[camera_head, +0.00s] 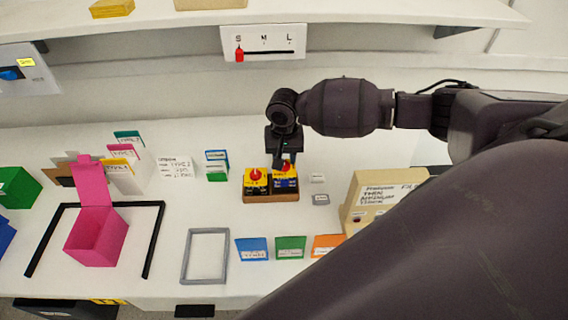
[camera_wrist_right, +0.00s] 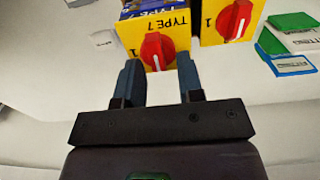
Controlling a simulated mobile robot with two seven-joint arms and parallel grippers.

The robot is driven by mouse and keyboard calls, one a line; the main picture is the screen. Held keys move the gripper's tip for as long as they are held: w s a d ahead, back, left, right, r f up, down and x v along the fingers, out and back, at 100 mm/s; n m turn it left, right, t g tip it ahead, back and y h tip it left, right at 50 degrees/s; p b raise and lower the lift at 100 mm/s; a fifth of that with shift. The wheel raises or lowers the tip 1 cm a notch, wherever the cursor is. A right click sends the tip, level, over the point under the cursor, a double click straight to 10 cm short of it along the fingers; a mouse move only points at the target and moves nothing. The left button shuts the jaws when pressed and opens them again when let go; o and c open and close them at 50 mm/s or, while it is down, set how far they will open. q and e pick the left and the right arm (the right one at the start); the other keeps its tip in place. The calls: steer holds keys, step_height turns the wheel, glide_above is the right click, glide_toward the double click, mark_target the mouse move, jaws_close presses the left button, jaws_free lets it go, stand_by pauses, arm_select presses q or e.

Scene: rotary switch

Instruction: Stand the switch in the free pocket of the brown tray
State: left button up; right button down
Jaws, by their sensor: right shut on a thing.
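The brown tray (camera_head: 272,197) stands on the white worktop near the middle of the head view. One switch (camera_head: 256,187), with a yellow top and red knob, sits in its left pocket. My right gripper (camera_head: 285,158) comes down from above and is shut on the second switch (camera_head: 285,183), at the tray's right pocket; I cannot tell whether it touches the pocket floor. In the right wrist view my fingers (camera_wrist_right: 158,68) are at either side of the held switch's red knob (camera_wrist_right: 152,47), below a TYPE 7 label. The other switch (camera_wrist_right: 226,24) is beside it. My left gripper is not in view.
A beige box (camera_head: 378,196) stands right of the tray, with small grey pieces (camera_head: 320,199) between. Coloured cards (camera_head: 291,248) and a grey frame (camera_head: 206,256) lie in front. A pink bin (camera_head: 96,238) is at left. A slider panel (camera_head: 262,42) is on the wall behind.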

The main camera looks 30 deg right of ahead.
steer(key=shift+f, duration=1.55)
steer(key=shift+f, duration=0.1)
steer(key=c, duration=0.8)
jaws_free()
steer(key=shift+o, duration=0.2)
step_height(320, 180, up, 12)
steer(key=shift+a, duration=0.1)
